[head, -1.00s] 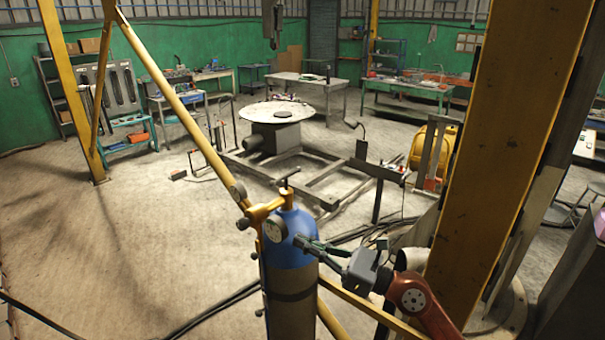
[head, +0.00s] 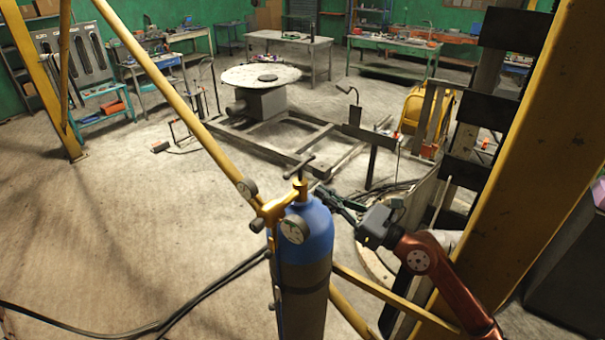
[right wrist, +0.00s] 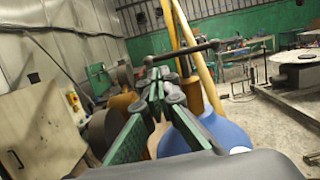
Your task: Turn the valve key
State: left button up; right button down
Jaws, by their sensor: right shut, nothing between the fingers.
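The valve key (head: 298,168) is a dark T-bar standing on top of the brass valve (head: 277,208) of a blue-topped gas cylinder (head: 316,240). My right gripper (head: 322,191) is shut and empty. It reaches in from the right at about the height of the cylinder's top, beside the valve. In the right wrist view, the fingertips of my right gripper (right wrist: 158,82) are together, and the key's bar (right wrist: 183,53) shows just beyond and above them. Whether they touch the key's stem cannot be told. The blue cylinder (right wrist: 226,132) lies below and right of the fingers. My left gripper is out of view.
A yellow diagonal pole (head: 165,90) passes behind the cylinder, and a thick yellow column (head: 530,160) stands at the right. Black hoses (head: 190,305) run across the floor. A round table (head: 262,76) stands behind. The floor at left is mostly clear.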

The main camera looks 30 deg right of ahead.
aim_at(293, 173)
jog(key=p+x, duration=0.2)
jog(key=x, duration=0.4)
jog(key=shift+s+r, duration=0.1)
pick_arm(q)
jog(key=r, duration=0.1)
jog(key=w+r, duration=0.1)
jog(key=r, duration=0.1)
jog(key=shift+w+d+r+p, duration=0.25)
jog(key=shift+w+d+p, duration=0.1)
jog(key=shift+p, duration=0.05)
pick_arm(e)
jog(key=shift+w+a, duration=0.25)
jog(key=shift+w, duration=0.25)
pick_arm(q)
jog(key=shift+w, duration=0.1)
pick_arm(e)
jog(key=shift+a, duration=0.1)
